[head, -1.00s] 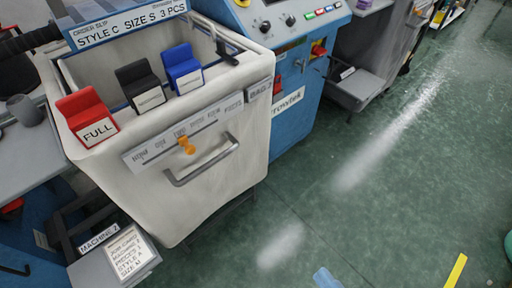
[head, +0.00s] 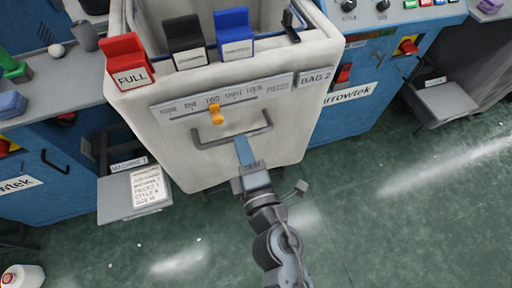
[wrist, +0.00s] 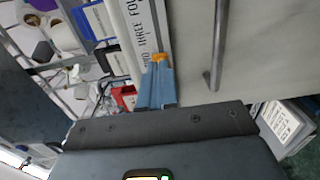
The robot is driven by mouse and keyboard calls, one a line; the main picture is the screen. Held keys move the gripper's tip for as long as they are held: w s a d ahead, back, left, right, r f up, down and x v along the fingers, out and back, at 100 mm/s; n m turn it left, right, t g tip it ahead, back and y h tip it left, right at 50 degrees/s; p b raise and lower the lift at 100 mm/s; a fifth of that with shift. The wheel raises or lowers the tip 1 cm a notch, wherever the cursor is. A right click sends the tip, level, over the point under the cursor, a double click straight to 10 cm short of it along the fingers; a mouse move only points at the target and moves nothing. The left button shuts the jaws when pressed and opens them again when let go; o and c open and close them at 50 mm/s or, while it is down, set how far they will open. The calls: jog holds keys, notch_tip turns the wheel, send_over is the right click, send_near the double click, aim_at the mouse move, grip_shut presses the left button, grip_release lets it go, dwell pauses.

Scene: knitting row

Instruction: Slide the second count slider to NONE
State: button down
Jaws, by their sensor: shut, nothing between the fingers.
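The count slider's orange knob (head: 216,114) sits at TWO on the scale strip (head: 265,91) of the white bag bin (head: 180,140) marked BAG 2. The strip reads NONE, ONE, TWO, THREE, FOUR from left to right, with NONE (head: 168,110) at the far left. My gripper (head: 242,142) has its blue fingers together, with nothing held. In the head view its tips are below and right of the knob, overlapping the bin's handle. In the wrist view the orange knob (wrist: 160,57) shows just beyond the fingertips (wrist: 159,68); I cannot tell whether they touch.
A grey bar handle (head: 262,132) juts out under the strip. Red FULL, black and blue tabs (head: 131,65) stand on the bin's rim. The floor in front is open.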

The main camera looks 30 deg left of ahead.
aim_at(192, 114)
jog(key=x, duration=0.9)
jog(key=shift+s+a+b, duration=1.35)
jog(key=shift+s+a, duration=0.25)
jog(key=shift+s, duration=0.3)
jog(key=shift+s+a+b, duration=1.35)
jog(key=shift+s+a, duration=0.25)
jog(key=shift+s, duration=0.3)
jog(key=shift+w+d, duration=0.1)
jog(key=shift+w+d+p, duration=0.3)
jog(key=shift+w+d, duration=0.05)
jog(key=v, duration=0.8)
